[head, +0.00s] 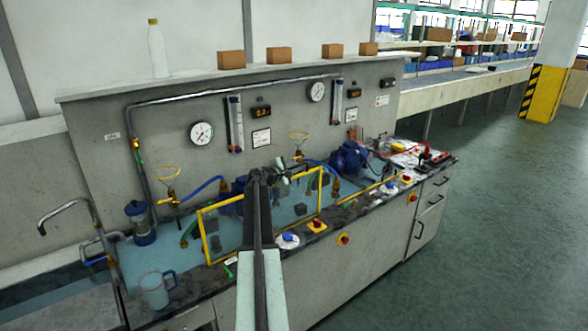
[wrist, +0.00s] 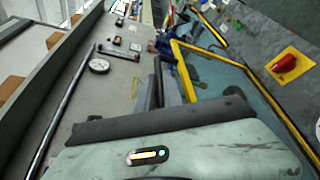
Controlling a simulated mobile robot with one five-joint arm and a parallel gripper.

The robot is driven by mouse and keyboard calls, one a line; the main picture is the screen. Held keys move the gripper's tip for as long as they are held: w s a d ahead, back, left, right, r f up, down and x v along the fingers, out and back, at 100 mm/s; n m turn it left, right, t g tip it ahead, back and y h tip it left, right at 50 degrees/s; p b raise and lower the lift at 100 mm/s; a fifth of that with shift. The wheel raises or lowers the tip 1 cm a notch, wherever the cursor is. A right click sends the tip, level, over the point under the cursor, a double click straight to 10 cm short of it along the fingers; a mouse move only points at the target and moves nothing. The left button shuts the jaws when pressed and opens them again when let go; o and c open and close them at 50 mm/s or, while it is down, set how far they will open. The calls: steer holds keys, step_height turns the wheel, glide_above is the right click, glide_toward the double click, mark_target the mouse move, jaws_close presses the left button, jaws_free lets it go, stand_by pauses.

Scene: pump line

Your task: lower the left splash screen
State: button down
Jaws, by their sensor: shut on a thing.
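The left splash screen (head: 212,240) is a clear panel in a yellow frame. It stands raised and tilted at the front of the pump bench, left of its middle. My gripper (head: 262,178) is at its top edge, near the middle, and is shut on the frame. My arm hides part of the panel. In the wrist view, the dark fingers of my gripper (wrist: 165,80) are beside the yellow frame of the left splash screen (wrist: 184,75); the exact contact is hard to see.
A second yellow-edged frame (head: 365,192) lies low to the right. A clear jug (head: 155,290) stands at the bench's front left. Red knobs on yellow plates, one (head: 316,226) near the screen, line the front edge. A blue pump (head: 348,157) stands behind. The floor (head: 500,220) at right is clear.

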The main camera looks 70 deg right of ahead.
mark_target(284, 215)
step_height(284, 215, down, 22)
steer(key=b, duration=2.1)
steer(key=shift+r, duration=0.25)
steer(key=c, duration=1.5)
jaws_free()
steer(key=p+v, duration=0.1)
steer(key=v, duration=0.7)
steer(key=shift+p, duration=0.35)
